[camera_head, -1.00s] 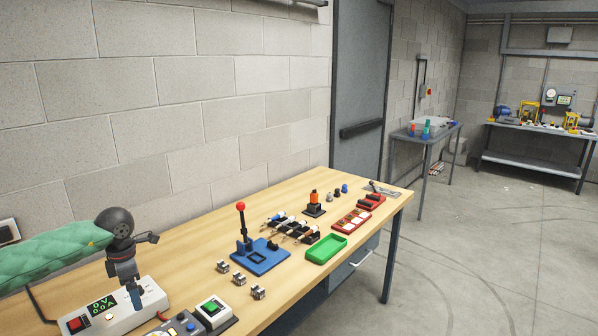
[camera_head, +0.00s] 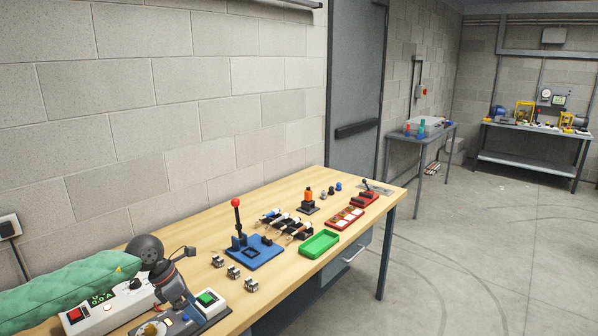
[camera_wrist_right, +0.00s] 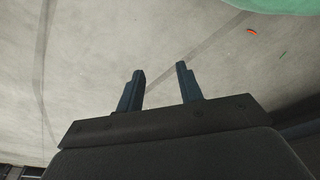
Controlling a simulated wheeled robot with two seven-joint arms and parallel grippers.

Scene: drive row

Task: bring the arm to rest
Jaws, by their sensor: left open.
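My left arm in its green padded sleeve (camera_head: 65,287) comes in from the left in the head view, low over the near end of the bench. Its dark wrist ends in my left gripper (camera_head: 183,303), which points down beside the green push-button box. The fingers are small and partly hidden here; the gripper is open, and I see nothing held in it. In the right wrist view my right gripper (camera_wrist_right: 161,80) has its two fingers apart with nothing between them. The right arm is not visible in the head view.
The wooden bench (camera_head: 290,187) carries a power supply (camera_head: 95,315), a green-button box (camera_head: 207,302), small metal blocks (camera_head: 233,271), a blue lever press (camera_head: 255,253) and a green tray (camera_head: 320,244). A block wall stands behind. Open floor (camera_head: 480,270) lies right.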

